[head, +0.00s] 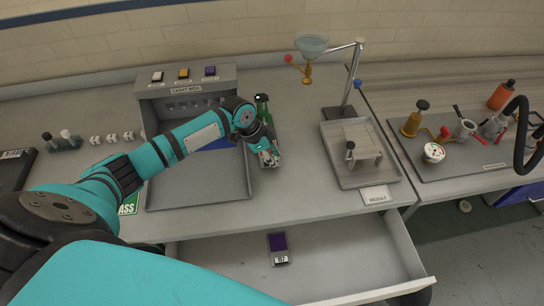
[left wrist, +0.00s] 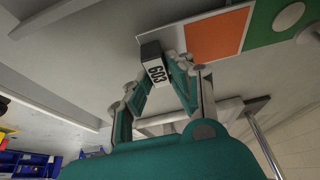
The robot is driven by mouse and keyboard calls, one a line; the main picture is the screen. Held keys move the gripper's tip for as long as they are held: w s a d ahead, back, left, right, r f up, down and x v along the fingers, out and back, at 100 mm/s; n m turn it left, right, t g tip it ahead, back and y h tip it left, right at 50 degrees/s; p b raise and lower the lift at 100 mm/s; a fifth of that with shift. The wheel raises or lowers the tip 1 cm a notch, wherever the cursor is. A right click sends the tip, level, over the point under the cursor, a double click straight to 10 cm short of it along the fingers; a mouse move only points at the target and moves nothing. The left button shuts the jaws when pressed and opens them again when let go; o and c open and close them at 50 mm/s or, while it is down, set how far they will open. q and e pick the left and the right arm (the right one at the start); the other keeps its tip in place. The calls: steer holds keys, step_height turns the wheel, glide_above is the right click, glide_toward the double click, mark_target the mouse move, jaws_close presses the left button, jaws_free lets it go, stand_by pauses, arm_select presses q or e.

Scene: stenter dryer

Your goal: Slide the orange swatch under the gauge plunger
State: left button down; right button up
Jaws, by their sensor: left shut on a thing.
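My left gripper (head: 268,158) is over the bench, to the right of the light box tray. In the left wrist view its fingers (left wrist: 163,76) are shut on the end of the orange swatch (left wrist: 219,36), at a dark block with a white label reading 603. The orange face sticks out beyond the fingers. In the head view the gripper mostly hides the swatch. A small stand with a dark-topped post (head: 350,147), possibly the gauge with its plunger, is in a grey tray (head: 338,172) to the right, apart from the gripper. My right gripper is out of view.
A light box (head: 190,91) with several coloured tops stands behind left. A funnel stand (head: 347,85) rises behind the tray. An open drawer (head: 350,250) holds a purple swatch (head: 278,243). A RESULT card (head: 376,194) lies in front.

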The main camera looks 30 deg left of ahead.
arm_select(q)
steer(key=shift+w+a+b, duration=0.5)
steer(key=shift+w+a, duration=0.1)
steer(key=shift+w, duration=0.2)
steer(key=shift+w+a, duration=0.1)
steer(key=shift+w+a+b, duration=0.4)
steer(key=shift+w+b, duration=0.15)
steer(key=shift+b, duration=0.05)
steer(key=shift+w+a+b, duration=0.4)
steer(key=shift+w+b, duration=0.05)
steer(key=shift+w, duration=0.15)
steer(key=shift+w+a+b, duration=0.65)
steer(key=shift+w+b, duration=0.2)
steer(key=shift+w+a, duration=0.15)
